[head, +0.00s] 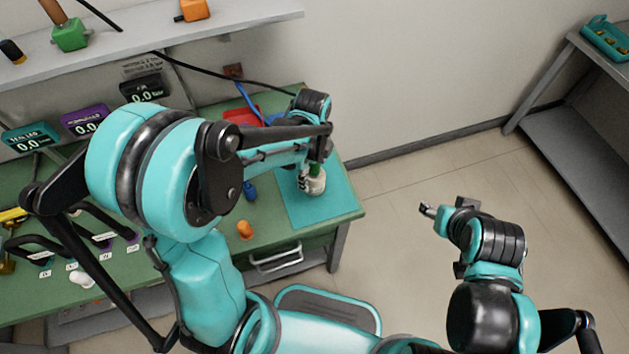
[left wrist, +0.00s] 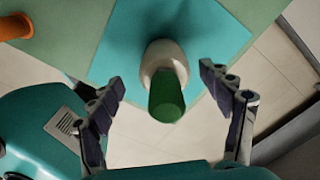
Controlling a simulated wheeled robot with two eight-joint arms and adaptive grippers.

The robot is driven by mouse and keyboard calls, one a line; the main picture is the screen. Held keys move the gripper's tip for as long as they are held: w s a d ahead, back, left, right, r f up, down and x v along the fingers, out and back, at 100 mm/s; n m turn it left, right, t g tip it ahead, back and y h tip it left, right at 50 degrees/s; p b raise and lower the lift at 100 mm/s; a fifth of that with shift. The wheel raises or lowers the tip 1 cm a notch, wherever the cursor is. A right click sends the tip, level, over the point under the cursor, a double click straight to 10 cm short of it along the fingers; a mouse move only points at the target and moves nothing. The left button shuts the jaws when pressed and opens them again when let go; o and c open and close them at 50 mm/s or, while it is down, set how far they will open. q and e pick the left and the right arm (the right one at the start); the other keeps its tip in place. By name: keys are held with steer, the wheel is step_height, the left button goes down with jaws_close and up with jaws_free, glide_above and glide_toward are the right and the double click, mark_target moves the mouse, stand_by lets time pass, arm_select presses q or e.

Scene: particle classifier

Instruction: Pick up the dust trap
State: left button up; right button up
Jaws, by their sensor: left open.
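A white, rounded piece with a green cylindrical top (head: 314,184) stands on a teal mat (head: 343,192) at the right end of the green bench. I take it to be the dust trap. In the left wrist view its green top (left wrist: 166,98) points toward the camera, between the spread fingers. My left gripper (left wrist: 162,78) is open, with a finger on either side and gaps to the piece. In the head view the left gripper (head: 315,160) is just above it and partly hidden by the wrist. My right gripper (head: 445,207) is over the floor, away from the bench.
An orange piece (head: 245,230) and a blue piece (head: 249,190) stand on the bench left of the mat. A shelf (head: 150,38) runs above the bench. A grey side table (head: 590,120) stands at far right. Floor between is clear.

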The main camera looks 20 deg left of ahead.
mark_target(315, 179)
arm_select(q)
steer(key=f+b, duration=0.1)
steer(key=f, duration=0.2)
steer(key=f+b, duration=0.1)
steer(key=f, duration=0.1)
steer(key=shift+w+d+f+b, duration=0.1)
steer(key=shift+w+d+b, duration=0.1)
steer(key=shift+w+b, duration=0.1)
steer(key=c, duration=1.5)
steer(key=shift+o, duration=0.2)
